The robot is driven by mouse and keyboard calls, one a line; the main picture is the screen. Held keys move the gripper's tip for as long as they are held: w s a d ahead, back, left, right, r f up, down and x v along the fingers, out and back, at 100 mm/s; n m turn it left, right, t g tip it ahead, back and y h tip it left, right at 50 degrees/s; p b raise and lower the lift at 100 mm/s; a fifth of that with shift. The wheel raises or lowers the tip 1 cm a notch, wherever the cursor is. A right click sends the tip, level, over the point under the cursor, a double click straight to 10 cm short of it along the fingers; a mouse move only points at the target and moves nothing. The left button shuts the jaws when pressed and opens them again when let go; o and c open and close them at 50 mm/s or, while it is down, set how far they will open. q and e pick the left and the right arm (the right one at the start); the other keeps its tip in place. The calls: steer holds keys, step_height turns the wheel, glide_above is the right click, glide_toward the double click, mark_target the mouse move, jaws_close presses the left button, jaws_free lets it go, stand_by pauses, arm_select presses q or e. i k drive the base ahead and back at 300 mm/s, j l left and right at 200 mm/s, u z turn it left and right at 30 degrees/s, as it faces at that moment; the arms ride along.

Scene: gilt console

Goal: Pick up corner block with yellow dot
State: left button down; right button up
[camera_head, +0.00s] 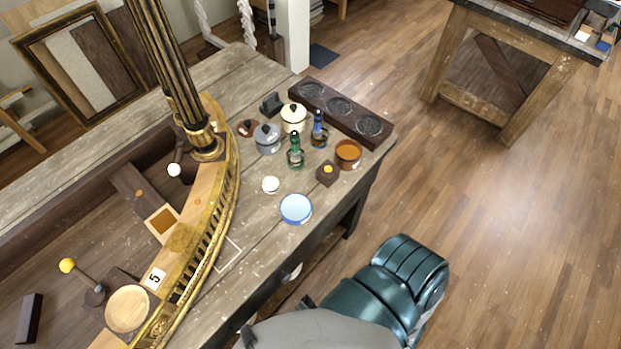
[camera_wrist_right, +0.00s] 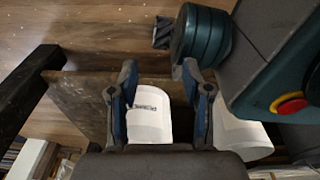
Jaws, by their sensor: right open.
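The corner block with the yellow dot (camera_head: 328,175) is a small dark brown block. It sits on the weathered grey wooden bench (camera_head: 262,215) near its right edge, just left of an orange-brown pot. Its yellow dot faces up. My right gripper (camera_wrist_right: 158,70) is open in the right wrist view, with its two fingers apart and nothing held between them. The block does not show in that view. In the head view my right arm is low in the middle, well below the block. My left gripper is not in view.
Close around the block stand the orange-brown pot (camera_head: 348,154), a green bottle (camera_head: 295,151), a blue bottle (camera_head: 319,130) and a blue-topped tin (camera_head: 296,209). A dark tray with three round recesses (camera_head: 300,88) lies behind. A gilt curved frame (camera_head: 222,205) stands left.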

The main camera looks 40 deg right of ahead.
mark_target(327, 173)
steer(key=k+z, duration=0.1)
steer(key=z, duration=0.35)
steer(key=k+l+z, duration=0.1)
steer(key=z, duration=0.3)
steer(key=k+l+z, duration=0.1)
steer(key=z, duration=0.35)
